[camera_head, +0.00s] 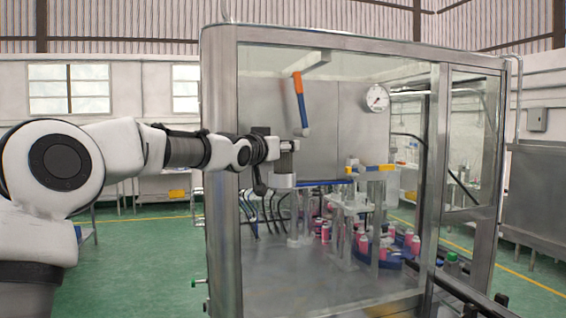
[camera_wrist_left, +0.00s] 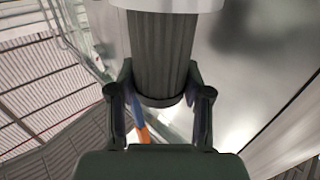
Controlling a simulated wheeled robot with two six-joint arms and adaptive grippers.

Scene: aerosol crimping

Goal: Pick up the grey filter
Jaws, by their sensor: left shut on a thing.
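The grey filter (camera_wrist_left: 162,52) is a dark ribbed cylinder below a white cylindrical part (camera_wrist_left: 168,4) in the left wrist view. My left gripper (camera_wrist_left: 160,95) has one finger on each side of the filter and is shut on it. The gripper hides most of the filter there. My right gripper is not in view.
The steel-framed cabinet (camera_head: 218,110) fills the middle. An orange and blue handle (camera_head: 300,97) is just above and right of my left gripper. A round gauge (camera_head: 377,97) and several pink cans (camera_head: 363,243) are farther right. Green floor (camera_head: 140,265) is clear at left.

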